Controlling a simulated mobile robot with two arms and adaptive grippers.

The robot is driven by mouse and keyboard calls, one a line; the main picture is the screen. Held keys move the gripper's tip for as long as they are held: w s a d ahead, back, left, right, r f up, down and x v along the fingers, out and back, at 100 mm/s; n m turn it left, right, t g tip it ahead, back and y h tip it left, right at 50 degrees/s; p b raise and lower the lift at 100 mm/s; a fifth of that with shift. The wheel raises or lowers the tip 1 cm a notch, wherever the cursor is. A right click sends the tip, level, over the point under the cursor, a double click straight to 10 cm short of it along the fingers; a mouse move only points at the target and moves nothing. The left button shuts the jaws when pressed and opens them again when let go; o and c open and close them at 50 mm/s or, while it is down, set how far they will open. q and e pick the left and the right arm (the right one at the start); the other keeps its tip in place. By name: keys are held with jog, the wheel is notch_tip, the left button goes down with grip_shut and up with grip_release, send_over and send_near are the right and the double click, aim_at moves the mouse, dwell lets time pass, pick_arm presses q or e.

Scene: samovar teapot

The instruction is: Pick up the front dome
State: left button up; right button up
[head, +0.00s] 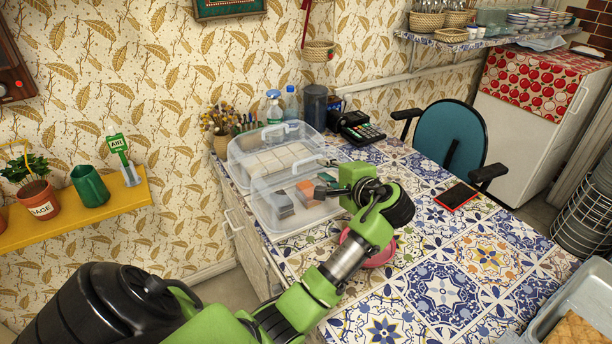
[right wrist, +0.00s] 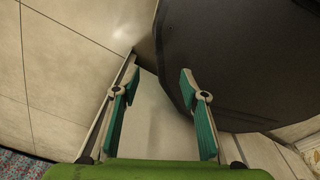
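The front dome (head: 262,205) is a clear plastic cover on the tiled table, with grey and orange pieces under it. Its light handle (head: 304,163) shows on top. My left gripper (head: 326,184) is at the dome's right side, close to the handle, and overlaps the dome in the head view. Whether it touches the dome, and whether its fingers are open or shut, I cannot tell. A second clear dome (head: 240,150) with pale pieces under it stands just behind. My right gripper (right wrist: 159,84) is open and empty in the right wrist view, its teal-padded fingers apart.
A pink dish (head: 378,258) sits partly hidden below my left arm. Bottles (head: 274,107), a dark canister (head: 315,106) and a black telephone (head: 357,128) stand behind the domes. A red-and-black phone (head: 456,196) lies right. A large dark surface (right wrist: 235,65) is close to my right gripper.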

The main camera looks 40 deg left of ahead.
aim_at(309, 160)
pick_arm(q)
jog(key=x, duration=0.4)
jog(key=shift+a, duration=0.2)
jog(key=shift+w+a+f, duration=0.2)
jog(key=shift+a, duration=0.1)
jog(key=shift+w+a+f+p, duration=0.1)
jog(key=shift+w+a+p, duration=0.2)
jog(key=shift+a, duration=0.2)
jog(key=x, duration=0.3)
jog(key=shift+w+a+f+p, duration=0.1)
jog(key=shift+w+f+p, duration=0.05)
jog(key=shift+w+p, duration=0.15)
jog(key=shift+w+a+f, duration=0.1)
jog(key=shift+a+f, duration=0.1)
jog(key=shift+a, duration=0.15)
pick_arm(e)
jog(key=shift+s+a+r, duration=0.1)
jog(key=shift+a+r, duration=0.05)
jog(key=shift+r, duration=0.6)
pick_arm(q)
jog(key=shift+r, duration=0.1)
jog(key=shift+d, duration=0.1)
grip_shut()
pick_arm(e)
jog(key=shift+d, duration=0.4)
